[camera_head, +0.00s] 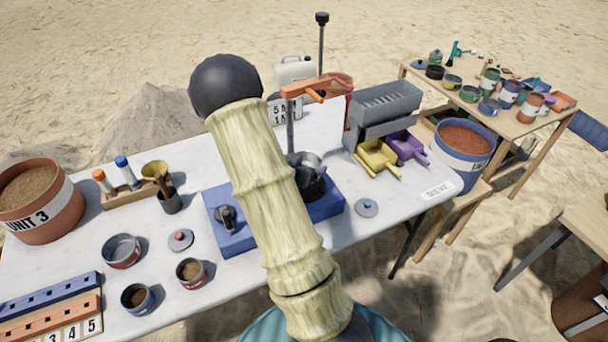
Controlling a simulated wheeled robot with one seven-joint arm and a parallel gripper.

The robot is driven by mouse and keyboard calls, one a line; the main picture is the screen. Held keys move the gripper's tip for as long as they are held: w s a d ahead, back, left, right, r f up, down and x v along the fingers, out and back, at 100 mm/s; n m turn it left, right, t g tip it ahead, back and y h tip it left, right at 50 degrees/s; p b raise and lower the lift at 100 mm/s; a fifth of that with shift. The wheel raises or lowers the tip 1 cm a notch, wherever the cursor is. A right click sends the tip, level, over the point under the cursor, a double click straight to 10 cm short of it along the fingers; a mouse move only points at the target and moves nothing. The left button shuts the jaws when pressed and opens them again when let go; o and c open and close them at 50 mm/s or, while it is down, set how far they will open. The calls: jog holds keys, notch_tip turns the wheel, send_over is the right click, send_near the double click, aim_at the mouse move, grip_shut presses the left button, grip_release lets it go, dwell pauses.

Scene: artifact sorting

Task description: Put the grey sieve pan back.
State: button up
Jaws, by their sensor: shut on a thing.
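My ribbed, pale yellow arm (265,190) with its dark ball joint (225,88) crosses the middle of the head view. I cannot make out my gripper, which seems hidden behind the arm. A blue stand base (325,207) lies on the white table behind the arm. On it, right of the arm, are dark and grey round parts (313,183), partly covered. I cannot tell whether the grey sieve pan is among them.
The white table (345,238) carries a terracotta bucket (52,222), small pots (190,272), a grey slotted box (385,103) and yellow (376,158) and purple scoops (405,147). A tall post with an orange arm (300,88) rises at the back. A wooden table (512,122) is crowded with pots.

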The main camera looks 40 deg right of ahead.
jog(key=shift+f, duration=2.05)
jog(key=shift+f+b, duration=0.3)
jog(key=o, duration=0.9)
jog(key=shift+r, duration=0.1)
jog(key=shift+c, duration=0.2)
jog(key=shift+r, duration=0.1)
jog(key=shift+r+p, duration=0.2)
jog(key=shift+p, duration=0.15)
jog(key=v, duration=1.2)
jog(key=shift+f, duration=0.15)
